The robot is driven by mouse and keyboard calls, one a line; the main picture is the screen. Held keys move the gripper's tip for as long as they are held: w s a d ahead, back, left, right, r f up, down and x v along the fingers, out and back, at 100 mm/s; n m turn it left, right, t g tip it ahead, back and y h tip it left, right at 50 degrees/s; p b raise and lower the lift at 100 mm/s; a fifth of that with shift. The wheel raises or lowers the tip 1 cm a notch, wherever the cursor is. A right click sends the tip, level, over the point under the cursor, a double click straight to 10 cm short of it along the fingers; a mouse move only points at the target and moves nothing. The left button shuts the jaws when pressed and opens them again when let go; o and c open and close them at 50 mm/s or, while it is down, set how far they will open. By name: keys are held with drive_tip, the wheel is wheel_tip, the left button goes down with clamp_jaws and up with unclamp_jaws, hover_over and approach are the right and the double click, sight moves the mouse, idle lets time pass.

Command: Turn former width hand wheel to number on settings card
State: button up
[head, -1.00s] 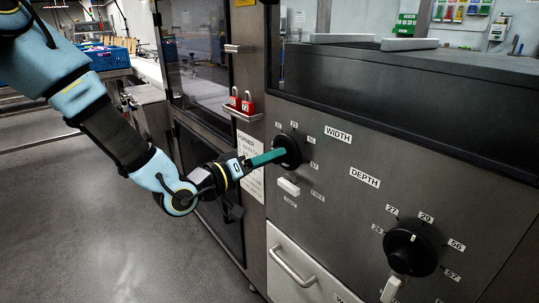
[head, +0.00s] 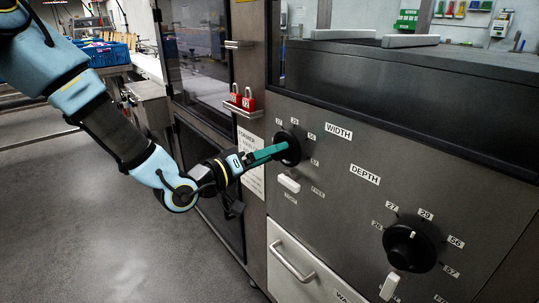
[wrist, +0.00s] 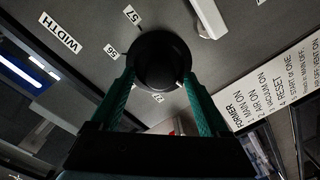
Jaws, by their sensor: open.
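The black width hand wheel (head: 291,142) is on the grey machine panel, beside the WIDTH label (head: 338,131) and ringed by small number tags. My gripper (head: 276,150) reaches it from the left with teal fingers. In the wrist view the wheel (wrist: 158,58) sits between the two open fingers (wrist: 160,80), one on each side. I cannot tell whether they touch it. Tags 57 (wrist: 132,14) and 56 (wrist: 111,52) are readable there. The wheel's pointer is not clear. I see no card that I can identify as the settings card.
The depth hand wheel (head: 410,246) is lower right, with a white lever (head: 390,286) below. Another white lever (head: 289,183) sits just below the width wheel. A drawer handle (head: 291,263) protrudes below.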

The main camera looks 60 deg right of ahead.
drive_tip(key=b+v, duration=0.1)
drive_tip(key=v, duration=0.9)
drive_tip(key=shift+a+b, duration=0.3)
drive_tip(key=shift+a, duration=0.1)
drive_tip(key=shift+w, duration=0.25)
drive_tip(key=w+a+f+n+t+y+p, duration=0.1)
drive_tip(key=w+a+f+t+y+p, duration=0.1)
drive_tip(key=w+a+t+y, duration=0.5)
drive_tip(key=w+a+f+n+t+p, duration=0.1)
drive_tip(key=w+a+f, duration=0.3)
drive_tip(key=w, duration=0.7)
drive_tip(key=w+a+r+n+t+y+p, duration=0.15)
drive_tip(key=w+a+y, duration=0.3)
drive_tip(key=a, duration=0.65)
drive_tip(key=s+a+r+n+g+y+p, duration=0.1)
drive_tip(key=a+r+n, duration=0.1)
drive_tip(key=a, duration=0.6)
drive_tip(key=s+a+r+n+g+y+p, duration=0.1)
drive_tip(key=s+a+r+n+y, duration=0.1)
drive_tip(key=a, duration=0.6)
drive_tip(key=s+a+r+n+g+y, duration=0.1)
drive_tip(key=s+a+r+n+y, duration=0.1)
drive_tip(key=a, duration=0.5)
drive_tip(key=shift+a+r+n+p, duration=0.4)
drive_tip(key=shift+r+n, duration=0.25)
drive_tip(key=shift+r, duration=0.05)
